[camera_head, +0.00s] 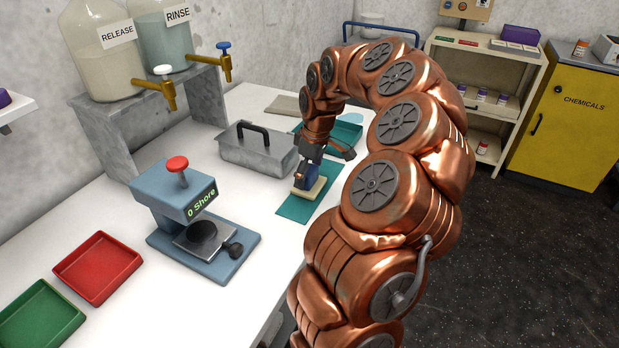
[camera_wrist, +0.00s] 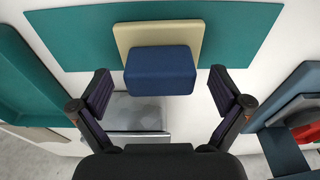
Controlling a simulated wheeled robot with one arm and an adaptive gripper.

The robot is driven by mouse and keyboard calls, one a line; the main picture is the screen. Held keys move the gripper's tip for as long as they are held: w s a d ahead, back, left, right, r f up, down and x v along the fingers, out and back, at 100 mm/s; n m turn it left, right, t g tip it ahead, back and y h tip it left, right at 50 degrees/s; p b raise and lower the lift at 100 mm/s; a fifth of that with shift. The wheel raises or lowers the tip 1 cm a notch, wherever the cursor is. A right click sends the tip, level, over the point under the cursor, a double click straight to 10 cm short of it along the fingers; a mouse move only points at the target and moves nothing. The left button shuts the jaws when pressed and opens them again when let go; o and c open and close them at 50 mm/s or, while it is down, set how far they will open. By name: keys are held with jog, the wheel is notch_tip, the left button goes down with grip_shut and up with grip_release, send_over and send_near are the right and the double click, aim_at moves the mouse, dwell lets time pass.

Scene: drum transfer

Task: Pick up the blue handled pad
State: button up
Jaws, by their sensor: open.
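The handled pad has a blue block handle (camera_wrist: 160,70) on a flat cream base (camera_wrist: 158,37). In the wrist view it lies at the top middle, partly on a green mat (camera_wrist: 235,30). My gripper (camera_wrist: 163,93) is open, with its two dark fingers spread to the left and right of the blue handle and apart from it. In the head view the pad's cream base (camera_head: 312,190) shows on the mat (camera_head: 294,209), with the blue handle (camera_head: 311,174) just under my gripper, which partly hides it.
A lidded grey metal tray (camera_head: 257,158) stands close left of the pad. A teal tray (camera_head: 345,135) lies behind. The blue Shore tester (camera_head: 190,215) and a red tray (camera_head: 98,268) are nearer on the white bench. The bench's right edge is close to the pad.

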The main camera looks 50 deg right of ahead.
notch_tip(320, 180, down, 2)
jog(key=shift+w+a, duration=0.1)
jog(key=shift+c, duration=0.4)
jog(key=c, duration=1.2)
jog(key=shift+f, duration=0.1)
